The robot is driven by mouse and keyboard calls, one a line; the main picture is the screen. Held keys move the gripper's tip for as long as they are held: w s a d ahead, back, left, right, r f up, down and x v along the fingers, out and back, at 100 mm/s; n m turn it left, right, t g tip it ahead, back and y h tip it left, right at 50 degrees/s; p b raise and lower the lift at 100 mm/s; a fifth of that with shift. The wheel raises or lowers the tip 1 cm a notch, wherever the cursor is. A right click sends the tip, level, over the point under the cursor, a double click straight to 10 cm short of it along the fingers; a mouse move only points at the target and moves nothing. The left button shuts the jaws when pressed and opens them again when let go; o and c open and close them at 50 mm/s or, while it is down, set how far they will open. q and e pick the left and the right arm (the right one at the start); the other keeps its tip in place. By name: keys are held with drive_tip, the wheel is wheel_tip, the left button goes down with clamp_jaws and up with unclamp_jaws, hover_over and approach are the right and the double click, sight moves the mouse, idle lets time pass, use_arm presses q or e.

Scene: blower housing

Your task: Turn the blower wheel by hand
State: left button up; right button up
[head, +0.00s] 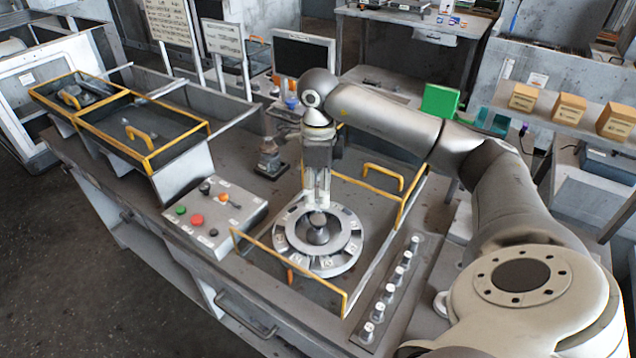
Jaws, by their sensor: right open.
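The blower wheel (288,243) is a round grey wheel with several slots around its rim and a dark rounded hub in the middle. It lies flat on the bench inside a frame with yellow rails. My right gripper (317,203) points straight down over the far side of the wheel, close behind the hub. Its fingers are pale, open and hold nothing that I can see. I cannot tell whether the fingertips touch the wheel. My left gripper is not in view.
Yellow rails (290,268) run around the wheel. A control box (207,217) with coloured buttons sits to the left. A row of several knobs (391,292) stands to the right. Yellow-edged trays (140,130) are at the far left, and a monitor (303,55) is behind.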

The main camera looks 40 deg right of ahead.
drive_tip(key=shift+r, duration=1.3)
